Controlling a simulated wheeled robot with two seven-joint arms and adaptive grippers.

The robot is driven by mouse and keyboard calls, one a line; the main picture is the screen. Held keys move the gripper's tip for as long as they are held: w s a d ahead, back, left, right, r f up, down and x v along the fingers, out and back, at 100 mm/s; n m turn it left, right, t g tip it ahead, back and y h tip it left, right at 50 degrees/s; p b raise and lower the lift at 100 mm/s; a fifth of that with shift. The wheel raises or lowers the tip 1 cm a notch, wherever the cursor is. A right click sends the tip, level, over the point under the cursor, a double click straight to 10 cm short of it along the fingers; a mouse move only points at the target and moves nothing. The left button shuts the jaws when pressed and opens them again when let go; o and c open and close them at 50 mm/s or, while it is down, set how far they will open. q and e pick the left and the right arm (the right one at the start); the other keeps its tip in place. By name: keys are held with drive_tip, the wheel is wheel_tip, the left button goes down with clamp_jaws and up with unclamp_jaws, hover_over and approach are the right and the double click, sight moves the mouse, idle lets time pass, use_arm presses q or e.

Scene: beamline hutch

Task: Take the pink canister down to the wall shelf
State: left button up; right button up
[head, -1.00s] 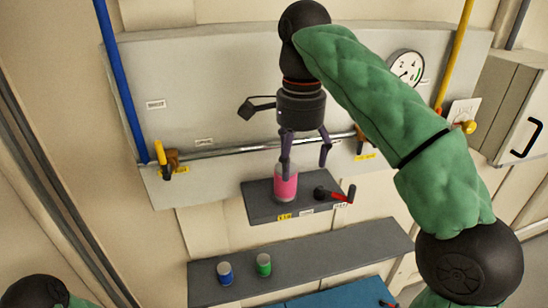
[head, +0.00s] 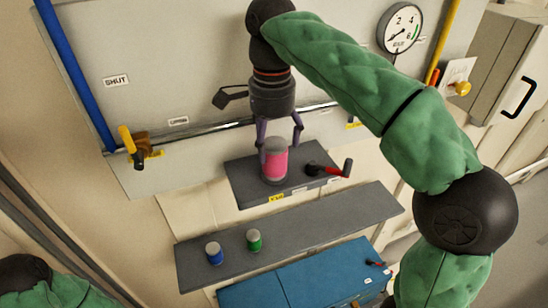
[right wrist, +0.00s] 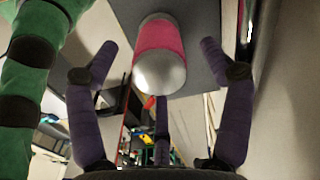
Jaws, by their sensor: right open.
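The pink canister (head: 274,163), with grey ends, stands upright on the small upper grey ledge (head: 250,192). My right gripper (head: 279,145) is open at the canister, one finger on each side of its upper part. In the right wrist view the canister (right wrist: 160,60) lies between the spread fingers, with gaps on both sides and no visible contact. The long grey wall shelf (head: 330,222) is below the ledge. My left gripper is out of view; only part of my left arm shows at the lower left.
A red-handled black valve (head: 328,169) sits on the ledge just right of the canister. A blue can (head: 214,253) and a green can (head: 254,240) stand on the wall shelf's left part; its right part is clear. A blue cabinet (head: 300,280) is below.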

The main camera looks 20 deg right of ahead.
sight(275, 168)
drive_tip(key=f, duration=0.3)
drive_tip(key=shift+s+d+f, duration=0.2)
drive_tip(key=shift+d, duration=0.15)
drive_tip(key=shift+w+f, duration=0.15)
drive_tip(key=shift+f, duration=0.2)
drive_tip(key=shift+a, duration=0.1)
drive_tip(key=c, duration=1.5)
